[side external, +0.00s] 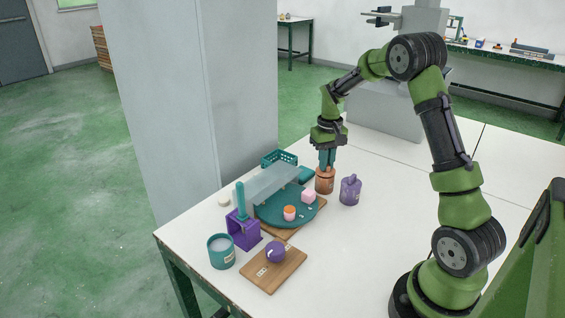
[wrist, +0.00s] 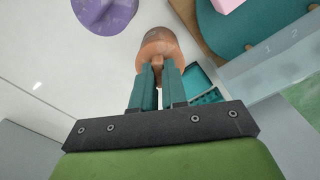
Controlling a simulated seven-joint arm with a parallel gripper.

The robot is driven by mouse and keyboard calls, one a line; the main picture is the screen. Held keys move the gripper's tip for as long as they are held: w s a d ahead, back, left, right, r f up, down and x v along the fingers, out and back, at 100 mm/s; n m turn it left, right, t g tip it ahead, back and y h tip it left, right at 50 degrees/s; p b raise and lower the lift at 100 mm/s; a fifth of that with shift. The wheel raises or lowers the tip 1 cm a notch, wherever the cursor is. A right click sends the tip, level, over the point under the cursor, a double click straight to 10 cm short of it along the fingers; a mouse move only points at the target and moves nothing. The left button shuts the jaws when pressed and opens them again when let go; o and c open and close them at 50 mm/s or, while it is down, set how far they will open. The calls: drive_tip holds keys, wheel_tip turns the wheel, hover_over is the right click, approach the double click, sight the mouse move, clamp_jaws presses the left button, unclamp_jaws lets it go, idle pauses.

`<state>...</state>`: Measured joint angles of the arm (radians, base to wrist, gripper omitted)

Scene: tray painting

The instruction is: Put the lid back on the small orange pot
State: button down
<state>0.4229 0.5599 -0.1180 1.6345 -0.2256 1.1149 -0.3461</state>
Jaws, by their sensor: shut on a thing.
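The small orange pot (side external: 325,184) stands on the white table behind the round teal tray, upright and copper-orange. My gripper (side external: 326,166) points straight down over it, with its teal fingers at the pot's top. In the wrist view, my gripper (wrist: 159,72) is shut on the knob of an orange lid (wrist: 158,48). The lid is at the pot's mouth; I cannot tell whether it rests fully on the rim or sits slightly above it. The fingers hide part of the knob.
A purple lidded pot (side external: 350,191) stands close to the right. The teal tray (side external: 270,216) holds a pink cube (side external: 309,196) and a small orange-topped piece (side external: 290,213). A teal basket (side external: 279,157) is behind. A purple ball (side external: 275,252) lies on a wooden board (side external: 259,279).

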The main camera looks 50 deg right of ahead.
idle(0.4)
drive_tip(key=c, duration=0.6)
unclamp_jaws()
drive_tip(key=shift+r, duration=0.1)
drive_tip(key=shift+r, duration=3.4)
clamp_jaws()
